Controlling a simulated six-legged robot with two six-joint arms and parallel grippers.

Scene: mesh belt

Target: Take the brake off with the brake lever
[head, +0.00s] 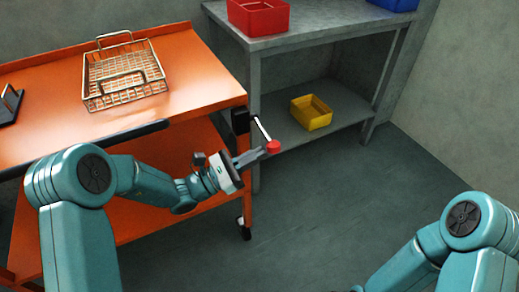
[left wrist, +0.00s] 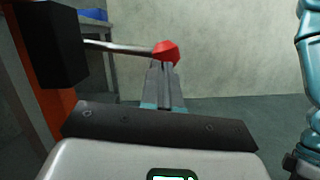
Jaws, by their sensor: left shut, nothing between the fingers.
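The brake lever (head: 262,129) is a thin metal rod with a red knob (head: 273,146), fixed to a black box (head: 240,121) at the right end of the orange cart (head: 200,62). In the head view the rod slopes down to the right. My left gripper (head: 262,152) is shut and empty, its fingertips at the red knob. In the left wrist view the red knob (left wrist: 166,52) stands just beyond or against the tips of my shut fingers (left wrist: 162,68); I cannot tell if they touch. My right gripper is out of view; only my right arm shows.
A wire basket (head: 125,92) stands on the cart top. A grey shelf table (head: 320,32) behind holds a red bin (head: 258,17), a blue bin (head: 394,4) and, on its lower shelf, a yellow bin (head: 311,113). The floor right of the cart is clear.

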